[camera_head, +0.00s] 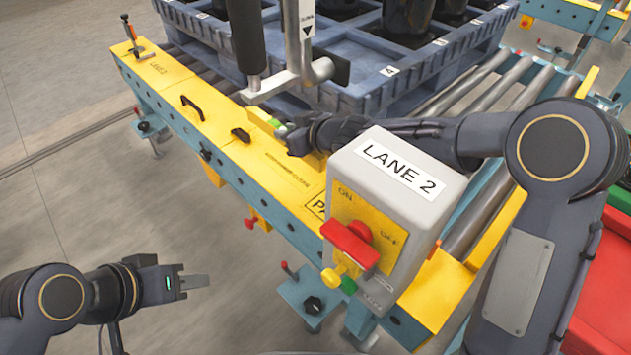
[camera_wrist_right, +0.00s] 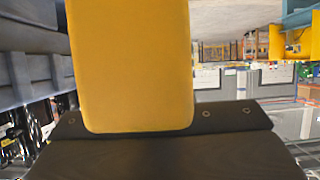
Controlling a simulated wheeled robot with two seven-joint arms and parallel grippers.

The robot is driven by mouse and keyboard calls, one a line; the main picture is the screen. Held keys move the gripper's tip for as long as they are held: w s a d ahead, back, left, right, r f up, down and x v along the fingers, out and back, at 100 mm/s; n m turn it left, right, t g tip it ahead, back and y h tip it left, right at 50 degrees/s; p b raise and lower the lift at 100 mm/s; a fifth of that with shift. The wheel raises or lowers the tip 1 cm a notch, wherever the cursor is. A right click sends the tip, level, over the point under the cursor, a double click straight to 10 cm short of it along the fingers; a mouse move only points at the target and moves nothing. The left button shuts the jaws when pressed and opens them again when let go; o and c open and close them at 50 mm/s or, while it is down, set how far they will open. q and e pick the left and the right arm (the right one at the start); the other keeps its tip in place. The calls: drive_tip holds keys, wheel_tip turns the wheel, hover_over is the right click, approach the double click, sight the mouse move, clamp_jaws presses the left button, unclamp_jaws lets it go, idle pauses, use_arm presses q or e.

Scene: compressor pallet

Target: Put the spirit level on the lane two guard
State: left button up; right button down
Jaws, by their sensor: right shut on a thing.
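The lane two guard (camera_head: 185,93) is the long yellow plate marked LANE 2, running along the side of the conveyor in the head view. The yellow spirit level (camera_head: 260,118), with a green vial, is at the guard's inner edge beside the pallet. My right gripper (camera_head: 283,131) is shut on it; I cannot tell whether the level touches the guard. In the right wrist view the yellow level (camera_wrist_right: 132,65) fills the upper middle, and the gripper's dark body is below it. My left gripper (camera_head: 193,283) is low at the left, away from the guard, its finger gap unclear.
A blue pallet (camera_head: 375,97) stands on the rollers behind the guard. The grey LANE 2 switch box (camera_head: 407,185) with a red handle (camera_head: 350,245) hides the guard's near part. A black handle (camera_head: 192,107) and a clamp (camera_head: 135,42) are on the guard.

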drive_tip(key=d+f+b, duration=0.1)
drive_tip(key=d+f, duration=0.1)
drive_tip(key=d, duration=0.2)
drive_tip(key=s+d+f+b, duration=0.1)
drive_tip(key=d+f, duration=0.2)
drive_tip(key=d+f+b, duration=0.1)
drive_tip(key=d+f, duration=0.1)
drive_tip(key=d, duration=0.2)
drive_tip(key=shift+s+d+f, duration=0.3)
drive_tip(key=shift+s+f, duration=0.05)
drive_tip(key=shift+d+f+b, duration=0.3)
drive_tip(key=shift+d+f, duration=0.05)
drive_tip(key=shift+f, duration=0.1)
drive_tip(key=shift+s+d+f+b, duration=0.1)
drive_tip(key=shift+d+f+b, duration=0.15)
drive_tip(key=shift+f+b, duration=0.65)
drive_tip(key=shift+d+f+b, duration=0.25)
drive_tip(key=shift+f+b, duration=0.25)
drive_tip(key=shift+f, duration=0.8)
drive_tip(key=c, duration=1.3)
unclamp_jaws()
drive_tip(key=shift+o, duration=0.2)
drive_tip(key=shift+r, duration=0.2)
drive_tip(key=p+v, duration=0.5)
drive_tip(key=v, duration=0.6)
drive_tip(key=shift+s+d+r+p, duration=0.1)
drive_tip(key=shift+p, duration=0.25)
drive_tip(key=shift+s+d, duration=0.25)
